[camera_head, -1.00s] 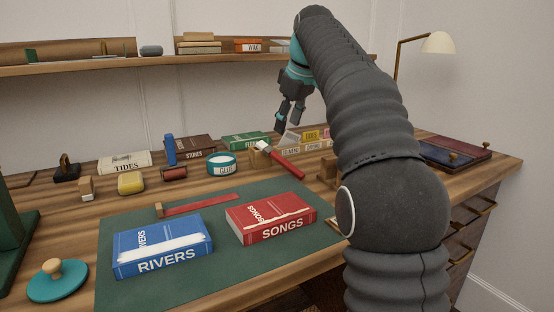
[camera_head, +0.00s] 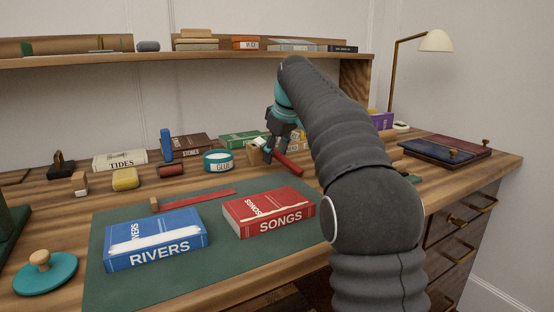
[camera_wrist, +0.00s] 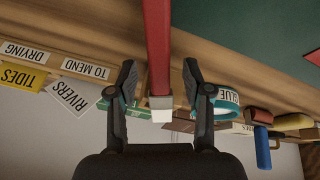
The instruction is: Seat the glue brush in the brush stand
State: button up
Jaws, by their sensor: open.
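The glue brush has a red handle (camera_head: 289,164), and its head end is partly hidden by my gripper in the head view. In the wrist view the brush (camera_wrist: 157,45) runs down the middle, with a metal ferrule and white tip at its lower end. My gripper (camera_head: 271,156) is at the ferrule end of the handle. In the wrist view the fingers of my gripper (camera_wrist: 159,67) are open, one on each side of the brush, with gaps showing. A small wooden block (camera_head: 255,155) stands just left of the gripper; I cannot tell whether it is the brush stand.
A teal glue tub (camera_head: 218,161) stands left of the gripper. Label cards, including TO MEND (camera_wrist: 85,69), lie near the brush. A green mat (camera_head: 200,268) holds blue (camera_head: 155,240) and red (camera_head: 269,212) books. A shelf (camera_head: 150,58) runs along the wall behind.

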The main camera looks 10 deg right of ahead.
aim_at(275, 150)
jog(key=shift+w+f, duration=0.15)
jog(key=shift+f, duration=0.25)
grip_shut()
jog(key=shift+r, duration=0.15)
notch_tip(275, 150, up, 4)
jog(key=shift+r+p, duration=0.15)
jog(key=shift+p, duration=1.05)
jog(key=s+d+r+p, duration=0.2)
jog(key=d+r, duration=0.4)
jog(key=d, duration=0.5)
jog(key=shift+s+d+r+p, duration=0.15)
jog(key=shift+s+r+p, duration=0.1)
jog(key=shift+s+p, duration=0.2)
